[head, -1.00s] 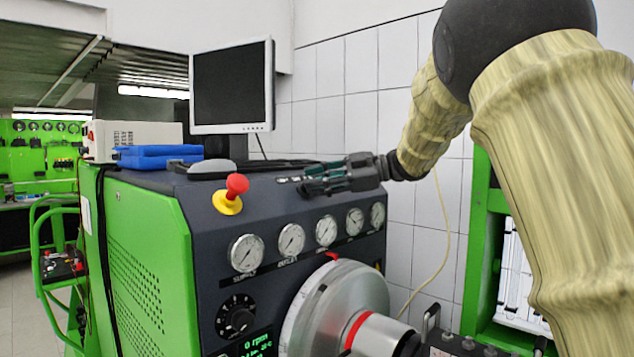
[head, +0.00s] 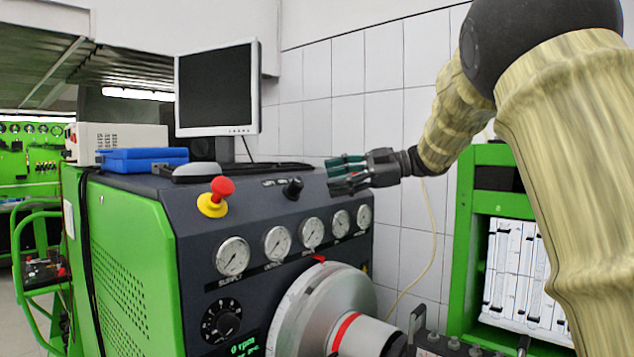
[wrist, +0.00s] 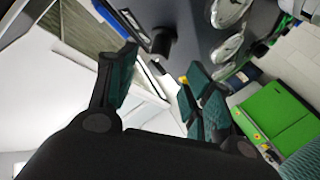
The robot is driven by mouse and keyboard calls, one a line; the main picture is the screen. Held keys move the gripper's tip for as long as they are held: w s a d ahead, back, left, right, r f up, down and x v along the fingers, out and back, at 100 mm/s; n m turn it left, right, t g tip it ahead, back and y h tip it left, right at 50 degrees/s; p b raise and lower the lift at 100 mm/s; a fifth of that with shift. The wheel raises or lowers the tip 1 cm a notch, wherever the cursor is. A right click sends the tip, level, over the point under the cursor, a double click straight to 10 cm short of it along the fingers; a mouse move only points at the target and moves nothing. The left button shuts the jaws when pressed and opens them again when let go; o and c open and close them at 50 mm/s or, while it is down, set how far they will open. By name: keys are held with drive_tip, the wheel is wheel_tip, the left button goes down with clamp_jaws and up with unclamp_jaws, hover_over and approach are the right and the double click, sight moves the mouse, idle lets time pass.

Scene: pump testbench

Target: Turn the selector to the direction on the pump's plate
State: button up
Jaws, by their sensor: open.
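A small black selector knob (head: 293,188) stands on the sloped upper panel of the test bench, with small pale labels to its left. It also shows in the wrist view as a dark knob (wrist: 162,44) beyond the fingers. My gripper (head: 343,173) is open and empty, to the right of the knob and apart from it. In the wrist view the gripper's dark green finger pads (wrist: 160,82) are spread apart. A silver drum-like body (head: 328,305) is on the bench front. I cannot make out a pump plate with a direction on it.
A red-and-yellow stop button (head: 217,196) is left of the knob. Several gauges (head: 277,243) line the bench front, above a round black dial (head: 220,321). A monitor (head: 217,90) stands behind. Tiled wall (head: 350,110) is behind my gripper.

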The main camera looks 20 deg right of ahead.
drive_tip(key=shift+v, duration=2.05)
drive_tip(key=shift+r, duration=0.1)
